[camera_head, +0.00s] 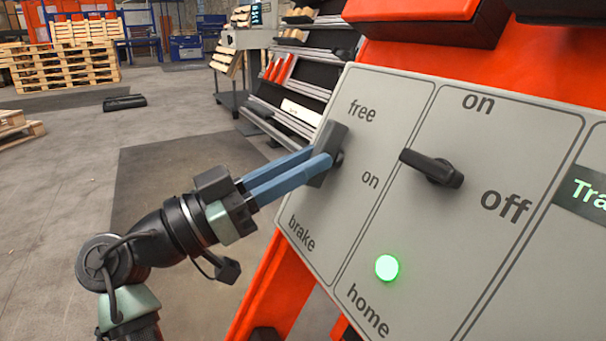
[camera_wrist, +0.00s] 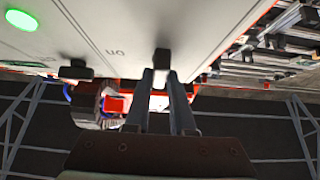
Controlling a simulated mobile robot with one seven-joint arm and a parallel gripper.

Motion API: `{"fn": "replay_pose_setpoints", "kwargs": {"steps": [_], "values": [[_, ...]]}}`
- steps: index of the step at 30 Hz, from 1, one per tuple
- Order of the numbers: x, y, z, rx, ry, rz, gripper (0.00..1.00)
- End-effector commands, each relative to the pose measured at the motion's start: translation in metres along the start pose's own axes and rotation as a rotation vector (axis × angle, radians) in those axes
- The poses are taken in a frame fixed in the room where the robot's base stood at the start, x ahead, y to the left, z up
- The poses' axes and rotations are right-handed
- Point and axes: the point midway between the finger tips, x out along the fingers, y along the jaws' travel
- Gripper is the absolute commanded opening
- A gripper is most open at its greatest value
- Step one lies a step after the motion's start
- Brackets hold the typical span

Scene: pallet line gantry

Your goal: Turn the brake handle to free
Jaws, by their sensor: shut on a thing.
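The brake handle (camera_head: 331,138) is a dark grey lever on the left section of the grey panel (camera_head: 388,105). Its section is printed "free" above, "on" at the lower right and "brake" at the bottom. The handle's long bar runs up toward the "free" label. My gripper (camera_head: 322,165) has two blue fingers shut on the handle's lower part, coming from the left. The fingers hide part of the handle. In the wrist view, the handle (camera_wrist: 162,60) shows as a dark block between the fingertips (camera_wrist: 161,75).
Right of the brake section, a black lever (camera_head: 432,168) sits between "on" and "off". A green lamp (camera_head: 387,268) is lit above "home". The panel is on an orange frame (camera_head: 270,290). Shelving (camera_head: 300,75) stands behind; open floor lies to the left.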

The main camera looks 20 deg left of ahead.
Motion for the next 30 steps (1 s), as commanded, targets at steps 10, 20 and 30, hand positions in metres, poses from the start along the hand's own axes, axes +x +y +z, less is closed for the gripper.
{"fn": "replay_pose_setpoints", "kwargs": {"steps": [10,20,30], "values": [[0.0005,0.0000,0.0002,0.009,-0.002,0.008,0.00],[0.0006,0.0000,0.0001,0.008,-0.001,0.007,0.53],[-0.0071,-0.0008,-0.0017,0.006,-0.001,0.004,0.53]]}}
